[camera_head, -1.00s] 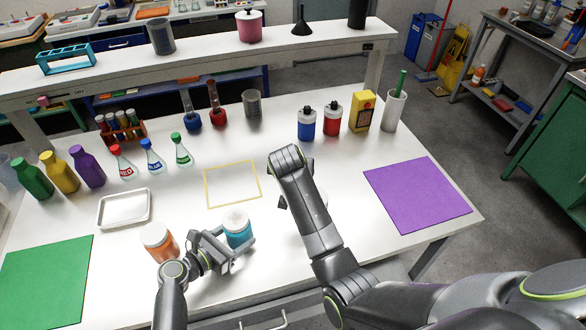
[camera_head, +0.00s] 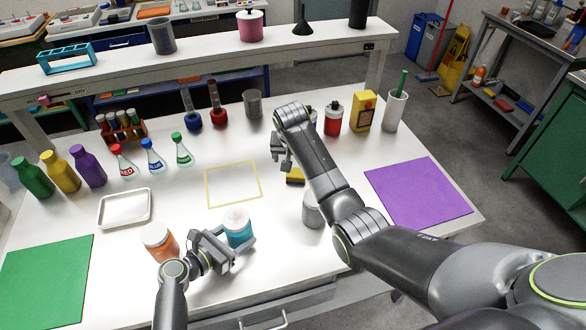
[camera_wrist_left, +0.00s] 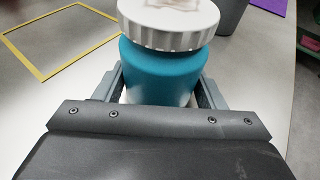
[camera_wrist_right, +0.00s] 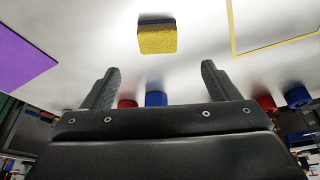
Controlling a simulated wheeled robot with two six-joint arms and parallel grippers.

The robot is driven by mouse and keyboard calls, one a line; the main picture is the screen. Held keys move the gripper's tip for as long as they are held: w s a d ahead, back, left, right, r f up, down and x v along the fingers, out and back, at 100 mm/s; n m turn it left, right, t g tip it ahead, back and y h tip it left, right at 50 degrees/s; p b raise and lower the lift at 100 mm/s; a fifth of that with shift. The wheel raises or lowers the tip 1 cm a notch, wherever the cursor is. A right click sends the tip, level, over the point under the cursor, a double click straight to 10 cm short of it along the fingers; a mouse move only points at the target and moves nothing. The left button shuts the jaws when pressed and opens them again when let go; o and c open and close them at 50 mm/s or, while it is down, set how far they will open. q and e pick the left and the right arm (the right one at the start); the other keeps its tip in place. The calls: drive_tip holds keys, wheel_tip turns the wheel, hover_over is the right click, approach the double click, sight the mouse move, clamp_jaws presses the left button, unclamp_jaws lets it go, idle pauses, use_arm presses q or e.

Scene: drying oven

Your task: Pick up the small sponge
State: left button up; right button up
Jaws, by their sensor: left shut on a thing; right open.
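The small sponge (camera_wrist_right: 157,38) is yellow with a dark blue layer. In the right wrist view it lies on the white table ahead of my open right gripper (camera_wrist_right: 160,82), apart from the fingers. In the head view the sponge (camera_head: 295,176) is partly hidden behind my right arm. My right gripper (camera_head: 283,160) hangs above the table, just beyond the sponge, and is empty. My left gripper (camera_head: 240,250) is shut on a blue jar with a white lid (camera_head: 237,226). The blue jar (camera_wrist_left: 158,70) also fills the middle of the left wrist view, upright between the fingers.
An orange jar (camera_head: 158,241) stands left of my left gripper. A grey cup (camera_head: 313,212) is partly hidden under my right arm. A yellow outlined square (camera_head: 233,185) and a purple mat (camera_head: 418,193) flank the sponge. Red and blue bottles, including a red bottle (camera_head: 333,120), stand behind.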

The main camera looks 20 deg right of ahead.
drive_tip(key=shift+w+d+r+g, duration=0.5)
drive_tip(key=shift+d+r+g, duration=0.4)
drive_tip(key=shift+r, duration=0.35)
hover_over(296, 172)
drive_tip(key=s, duration=0.1)
drive_tip(key=shift+y, duration=0.4)
wheel_tip(296, 172, down, 6)
drive_tip(key=shift+d+f, duration=0.15)
drive_tip(key=shift+w+a+f, duration=0.15)
drive_tip(key=shift+w+f, duration=0.05)
drive_tip(key=shift+f, duration=0.7)
drive_tip(key=shift+w+a+f, duration=0.15)
drive_tip(key=shift+f, duration=0.7)
drive_tip(key=shift+d+f, duration=0.1)
drive_tip(key=shift+f, duration=0.75)
drive_tip(key=c, duration=1.1)
drive_tip(key=shift+r, duration=5)
